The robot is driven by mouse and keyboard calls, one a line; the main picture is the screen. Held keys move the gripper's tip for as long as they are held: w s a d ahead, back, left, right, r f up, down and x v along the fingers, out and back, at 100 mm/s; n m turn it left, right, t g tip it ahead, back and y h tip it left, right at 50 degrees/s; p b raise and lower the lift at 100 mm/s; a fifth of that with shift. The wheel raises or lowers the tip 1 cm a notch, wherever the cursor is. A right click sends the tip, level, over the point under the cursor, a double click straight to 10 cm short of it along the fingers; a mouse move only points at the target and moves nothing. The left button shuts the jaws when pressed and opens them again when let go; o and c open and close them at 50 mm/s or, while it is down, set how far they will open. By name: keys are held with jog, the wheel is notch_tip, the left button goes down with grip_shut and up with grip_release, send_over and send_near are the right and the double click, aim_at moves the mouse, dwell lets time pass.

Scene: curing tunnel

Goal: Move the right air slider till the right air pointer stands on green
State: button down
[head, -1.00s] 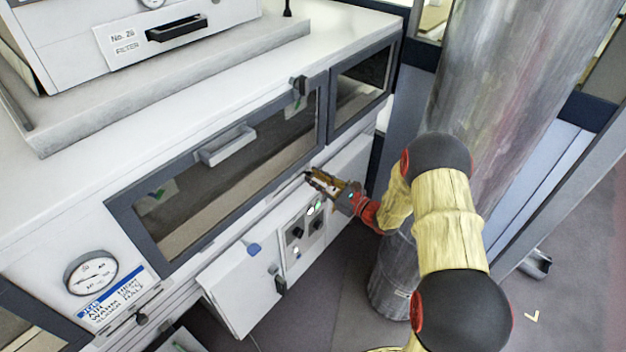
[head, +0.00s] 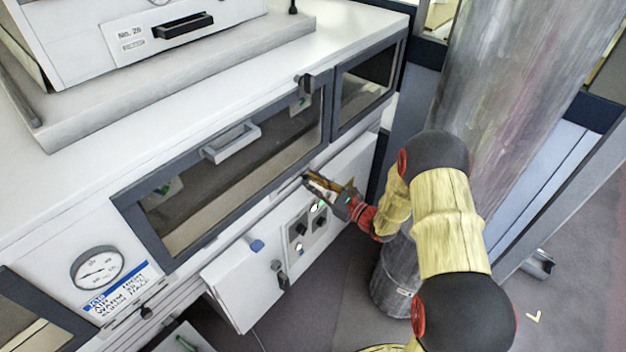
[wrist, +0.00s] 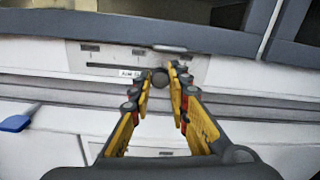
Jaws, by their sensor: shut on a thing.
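My gripper (head: 308,180) reaches the cabinet front just below the dark-framed window. In the wrist view its yellow fingers (wrist: 162,82) are closed around a small dark round knob (wrist: 160,77), which looks like the right air slider. The knob stands at the right end of the visible part of a dark horizontal slot (wrist: 108,66). A white label starting "AIR" (wrist: 130,73) is just left of the knob, partly covered by a finger. I cannot make out the right air pointer or any green mark for it in either view.
A round dial (head: 97,268) with a blue-and-white label (head: 122,285) is on the left of the cabinet front. A control box (head: 307,232) with dark knobs and lit lamps is below my gripper. A grey column stands at the right.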

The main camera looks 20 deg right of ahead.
jog(key=c, duration=1.7)
grip_release()
jog(key=shift+o, duration=0.2)
jog(key=v, duration=1.2)
jog(key=shift+s+a, duration=0.1)
